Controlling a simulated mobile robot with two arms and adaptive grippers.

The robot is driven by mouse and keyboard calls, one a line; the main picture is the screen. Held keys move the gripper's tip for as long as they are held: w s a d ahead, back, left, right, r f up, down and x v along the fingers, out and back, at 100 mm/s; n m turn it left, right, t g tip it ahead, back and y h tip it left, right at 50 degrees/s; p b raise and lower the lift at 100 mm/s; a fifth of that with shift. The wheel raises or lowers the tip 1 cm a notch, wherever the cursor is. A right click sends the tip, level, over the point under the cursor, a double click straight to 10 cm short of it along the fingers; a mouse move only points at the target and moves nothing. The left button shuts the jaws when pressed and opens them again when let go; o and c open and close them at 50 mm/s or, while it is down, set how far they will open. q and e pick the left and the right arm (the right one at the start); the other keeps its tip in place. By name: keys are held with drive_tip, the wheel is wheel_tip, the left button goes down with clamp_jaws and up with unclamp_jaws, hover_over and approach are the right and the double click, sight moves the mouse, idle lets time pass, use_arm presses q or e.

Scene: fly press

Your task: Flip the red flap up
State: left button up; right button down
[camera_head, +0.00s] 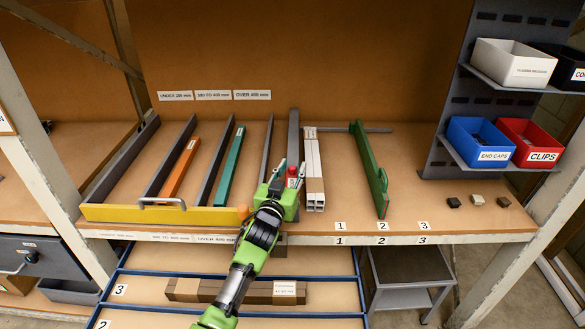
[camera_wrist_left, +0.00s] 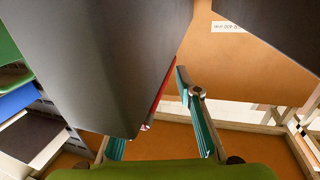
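A small red part (camera_head: 292,171), which I take to be the red flap, shows at the front end of a dark grey divider (camera_head: 293,130) on the bench. In the left wrist view a thin red edge (camera_wrist_left: 159,98) shows beside a large dark grey body that hides most of it. My left gripper (camera_head: 289,170) is at this red part, its fingers pointing away from me over the bench. In the left wrist view its fingers (camera_wrist_left: 165,110) are apart, with the red edge between them. I cannot tell whether they touch it. My right gripper is not in view.
A yellow front bar (camera_head: 165,214) closes grey-divided lanes with an orange bar (camera_head: 182,167) and a teal bar (camera_head: 229,165). White profiles (camera_head: 314,170) lie just right of the gripper, then a green plate (camera_head: 370,165). Blue (camera_head: 479,141) and red (camera_head: 530,142) bins stand right.

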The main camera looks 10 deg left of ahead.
use_arm(q)
drive_tip(key=shift+w, duration=0.35)
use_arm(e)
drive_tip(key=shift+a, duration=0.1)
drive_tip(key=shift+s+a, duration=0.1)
use_arm(q)
clamp_jaws()
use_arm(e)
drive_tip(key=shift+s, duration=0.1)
use_arm(q)
drive_tip(key=shift+r, duration=0.4)
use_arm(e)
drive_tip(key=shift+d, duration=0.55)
